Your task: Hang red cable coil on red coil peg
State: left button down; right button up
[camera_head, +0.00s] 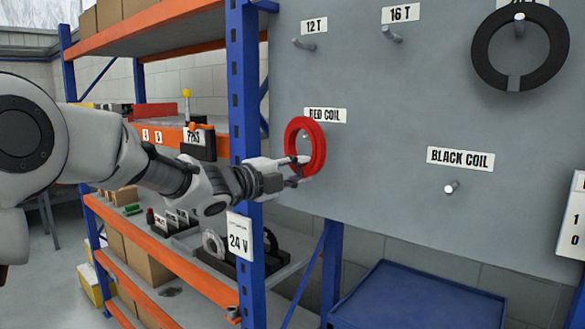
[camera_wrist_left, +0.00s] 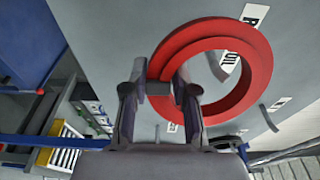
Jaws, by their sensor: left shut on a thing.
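The red cable coil (camera_head: 319,146) is upright in front of the grey board, just below the RED COIL label (camera_head: 325,115). My left gripper (camera_head: 299,170) is shut on the coil's lower rim. In the left wrist view the fingers (camera_wrist_left: 160,88) pinch one side of the coil (camera_wrist_left: 262,75). The red coil peg (camera_wrist_left: 218,66) shows through the coil's opening in that view. I cannot tell whether its tip passes through the ring or stays behind it. My right gripper is not in view.
A black coil (camera_head: 482,62) hangs on an upper peg at the right. The BLACK COIL peg (camera_head: 451,187) is bare, as are the 12 T and 16 T pegs. A blue shelf post (camera_head: 246,90) stands close to my left wrist. A blue tray (camera_head: 420,300) lies below the board.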

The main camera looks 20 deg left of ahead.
pick_arm(q)
jog(key=shift+p+x, duration=0.6)
jog(key=shift+x, duration=0.5)
jog(key=shift+w+d+f+b, duration=0.1)
jog(key=shift+w+f+b, duration=0.35)
jog(key=shift+w, duration=0.45)
jog(key=c, duration=0.8)
grip_release()
jog(key=shift+c, duration=0.2)
jog(key=shift+s, duration=0.1)
